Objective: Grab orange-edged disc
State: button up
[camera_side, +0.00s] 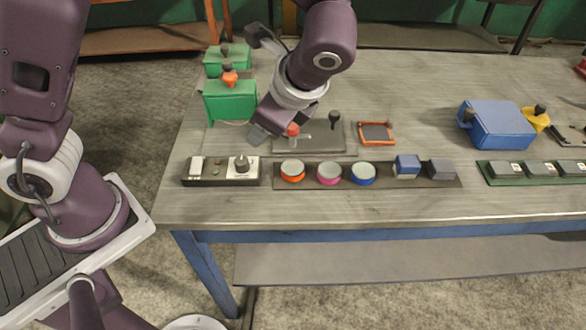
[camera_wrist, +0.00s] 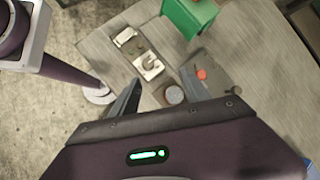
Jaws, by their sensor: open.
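The orange-edged disc (camera_side: 292,171) has a pale grey-green top and sits at the left end of a row on a dark strip (camera_side: 390,184). My gripper (camera_side: 268,128) is open and empty, above the table, behind and a little left of the disc in the side view. It also shows in the wrist view (camera_wrist: 160,92), partly hidden by my wrist housing.
A pink-edged disc (camera_side: 329,173) and a blue-edged disc (camera_side: 363,173) sit just right, then a blue block (camera_side: 407,165). A switch panel (camera_side: 221,171) lies left. A green box (camera_side: 231,102) and a red knob (camera_side: 293,130) stand close to my gripper. The table front is clear.

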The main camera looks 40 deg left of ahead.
aim_at(294, 169)
jog(key=w+d+f+m+t+y, duration=0.1)
jog(key=d+f+m, duration=0.1)
jog(key=f, duration=0.2)
jog(key=w+d+f+m+t+y, duration=0.1)
jog(key=d+f+m+y, duration=0.1)
jog(key=f+m, duration=0.1)
jog(key=w+d+f+m+t+y, duration=0.1)
jog(key=d+f+m, duration=0.1)
jog(key=f, duration=0.3)
jog(key=shift+w+d+f+m+t, duration=0.2)
jog(key=shift+w+f+m+t, duration=0.15)
jog(key=shift+m, duration=0.25)
jog(key=shift+w+f, duration=0.15)
jog(key=shift+f, duration=0.2)
jog(key=x, duration=0.6)
jog(key=shift+w+a+f, duration=0.15)
jog(key=shift+a+f, duration=0.1)
jog(key=shift+f, duration=0.05)
jog(key=shift+c, duration=0.4)
jog(key=shift+r, duration=0.1)
grip_shut()
